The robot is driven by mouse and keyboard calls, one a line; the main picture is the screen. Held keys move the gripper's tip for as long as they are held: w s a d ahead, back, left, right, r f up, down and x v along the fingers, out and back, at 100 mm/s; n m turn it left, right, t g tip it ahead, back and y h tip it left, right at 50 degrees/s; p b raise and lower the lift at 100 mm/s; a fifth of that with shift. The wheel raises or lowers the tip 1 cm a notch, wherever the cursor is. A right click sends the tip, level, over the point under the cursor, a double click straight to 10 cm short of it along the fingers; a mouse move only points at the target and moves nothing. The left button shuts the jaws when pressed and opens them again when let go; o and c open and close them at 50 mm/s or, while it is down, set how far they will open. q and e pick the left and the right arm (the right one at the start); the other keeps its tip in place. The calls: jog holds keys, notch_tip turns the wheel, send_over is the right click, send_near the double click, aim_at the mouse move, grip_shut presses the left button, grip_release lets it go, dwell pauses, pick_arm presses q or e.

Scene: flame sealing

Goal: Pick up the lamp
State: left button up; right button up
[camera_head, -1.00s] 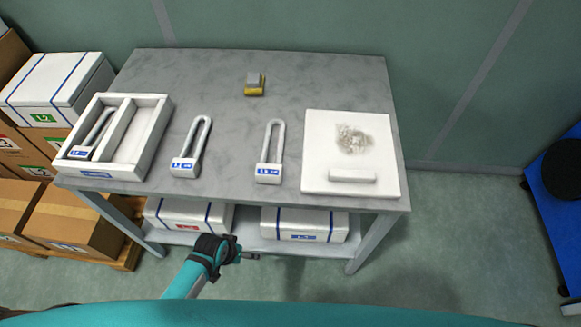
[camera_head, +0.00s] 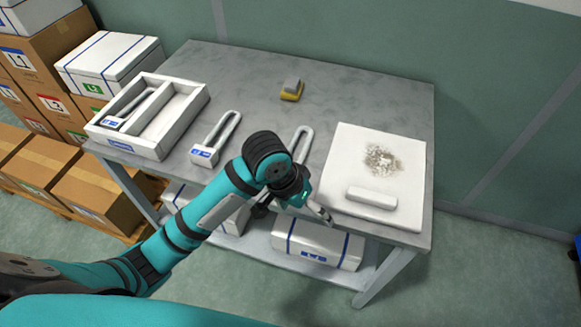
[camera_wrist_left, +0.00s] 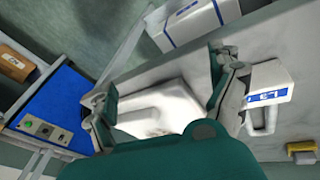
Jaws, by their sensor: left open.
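No object is plainly recognizable as a lamp. A small grey-and-yellow block (camera_head: 291,91) sits at the table's back; it also shows in the wrist view (camera_wrist_left: 302,152). A white square board (camera_head: 340,150) with a burnt-looking patch bears a white bar (camera_head: 371,197). My left gripper (camera_head: 322,212) is near the board's front left corner, above the table's front edge. In the wrist view my left gripper (camera_wrist_left: 165,92) is open and empty, with the board (camera_wrist_left: 182,92) beyond its fingers. My right gripper is not in view.
A white U-shaped piece (camera_head: 218,140) lies left of my arm; another (camera_head: 300,140) is partly hidden behind the gripper. A white divided tray (camera_head: 185,125) holds a similar piece. White boxes (camera_head: 330,246) sit on the lower shelf. The table's back (camera_head: 370,90) is mostly clear.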

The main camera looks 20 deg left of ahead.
pick_arm(q)
jog(key=w+a+r+n+g+y, duration=0.1)
jog(key=w+a+r+n+y, duration=0.1)
jog(key=w+a+r, duration=0.45)
jog(key=w+a+r+n+g+y, duration=0.15)
jog(key=w+r, duration=0.25)
jog(key=r, duration=0.5)
jog(key=shift+t, duration=0.35)
jog(key=f, duration=1.2)
jog(key=shift+d+f, duration=0.15)
jog(key=shift+d, duration=0.15)
jog(key=shift+s+a+f+p, duration=0.1)
jog(key=shift+f+p, duration=0.25)
jog(key=shift+f, duration=2.35)
jog(key=c, duration=1.4)
jog(key=shift+r, duration=0.15)
